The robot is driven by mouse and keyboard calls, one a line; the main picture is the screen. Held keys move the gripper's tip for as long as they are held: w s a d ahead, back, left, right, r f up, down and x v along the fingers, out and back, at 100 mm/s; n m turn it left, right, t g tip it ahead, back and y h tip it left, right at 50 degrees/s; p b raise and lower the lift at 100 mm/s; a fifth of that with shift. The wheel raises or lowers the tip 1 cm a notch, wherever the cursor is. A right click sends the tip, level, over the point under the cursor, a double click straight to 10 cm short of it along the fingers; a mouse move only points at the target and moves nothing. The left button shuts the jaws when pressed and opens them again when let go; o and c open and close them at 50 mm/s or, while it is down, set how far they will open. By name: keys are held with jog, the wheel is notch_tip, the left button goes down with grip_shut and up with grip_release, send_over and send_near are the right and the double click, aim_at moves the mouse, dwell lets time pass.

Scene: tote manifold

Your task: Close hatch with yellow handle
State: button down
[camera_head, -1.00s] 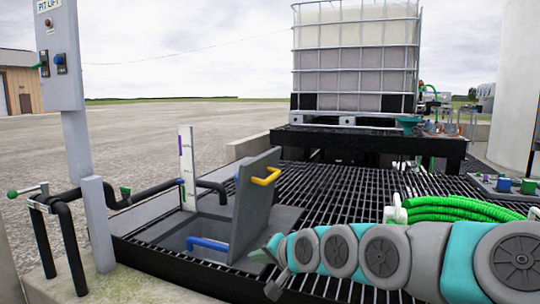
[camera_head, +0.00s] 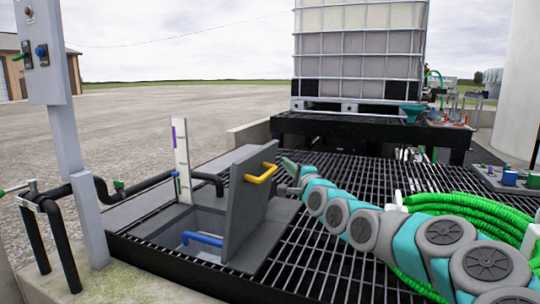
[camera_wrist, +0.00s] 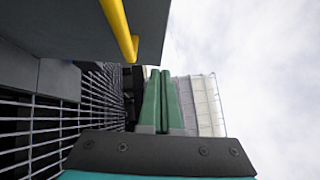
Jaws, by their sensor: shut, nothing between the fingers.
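The grey hatch (camera_head: 246,204) stands open, nearly upright, beside a square pit opening in the grating. Its yellow handle (camera_head: 262,174) is on the upper right face, toward my arm. In the wrist view the handle (camera_wrist: 119,28) and the hatch panel (camera_wrist: 60,25) fill the upper left. My gripper (camera_head: 289,166) is just right of the handle, near the hatch's top edge, and looks apart from it. In the wrist view its green fingers (camera_wrist: 160,100) are together with nothing between them.
A blue handle (camera_head: 203,239) shows in the pit opening. A grey post (camera_head: 60,120) and black pipes (camera_head: 60,240) stand left. Green hoses (camera_head: 460,205) lie right of my arm. A caged white tank (camera_head: 360,50) stands behind. Open grating (camera_head: 330,165) lies between.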

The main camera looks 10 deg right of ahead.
aim_at(265, 150)
jog(key=w+a, duration=0.1)
jog(key=w, duration=0.1)
jog(key=w+a, duration=0.1)
jog(key=w, duration=0.1)
jog(key=w+a+r, duration=0.1)
jog(key=w, duration=0.1)
jog(key=shift+a, duration=0.1)
jog(key=shift+w+a+r, duration=0.2)
jog(key=shift+w+a, duration=0.15)
jog(key=shift+a, duration=0.1)
